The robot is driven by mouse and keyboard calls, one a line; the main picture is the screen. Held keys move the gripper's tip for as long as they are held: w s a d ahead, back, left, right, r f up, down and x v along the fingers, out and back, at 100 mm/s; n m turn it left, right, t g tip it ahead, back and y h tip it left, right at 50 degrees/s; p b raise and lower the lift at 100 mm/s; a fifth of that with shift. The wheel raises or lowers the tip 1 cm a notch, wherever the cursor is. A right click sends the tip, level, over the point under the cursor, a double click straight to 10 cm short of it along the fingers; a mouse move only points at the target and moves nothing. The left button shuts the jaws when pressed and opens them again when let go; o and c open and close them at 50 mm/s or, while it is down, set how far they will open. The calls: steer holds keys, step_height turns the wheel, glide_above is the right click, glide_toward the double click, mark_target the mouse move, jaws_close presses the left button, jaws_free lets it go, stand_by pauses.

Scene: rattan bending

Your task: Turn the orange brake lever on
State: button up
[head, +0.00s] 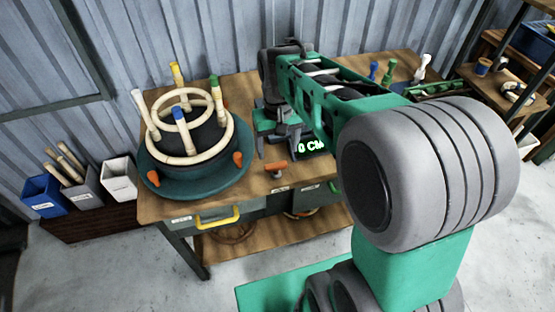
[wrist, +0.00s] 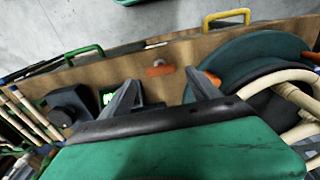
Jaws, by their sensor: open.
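An orange lever (head: 276,166) on a small pale base stands near the front edge of the bench, just right of the round turntable (head: 194,193). It also shows in the wrist view (wrist: 160,70), just beyond and between my fingertips. My gripper (head: 272,140) is over the bench behind the lever. In the wrist view my gripper (wrist: 160,87) has its two dark fingers spread apart with nothing between them. The fingers appear apart from the lever. More orange pieces (head: 153,177) sit on the turntable rim, one showing in the wrist view (wrist: 212,78).
A ring frame (head: 182,105) with several coloured-topped posts stands on the turntable, left of my gripper. A dark device with a green display (head: 310,146) is to the right. A yellow drawer handle (head: 218,216) juts from the bench front. Bins (head: 45,195) stand at left.

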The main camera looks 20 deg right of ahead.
mark_target(276, 165)
steer(key=shift+o, duration=1.4)
steer(key=w+f, duration=0.2)
steer(key=w, duration=0.1)
steer(key=shift+d+f+g, duration=0.2)
steer(key=shift+f+g, duration=0.1)
step_height(276, 165, down, 7)
steer(key=shift+s+f, duration=0.1)
steer(key=shift+f, duration=0.05)
steer(key=c, duration=1.4)
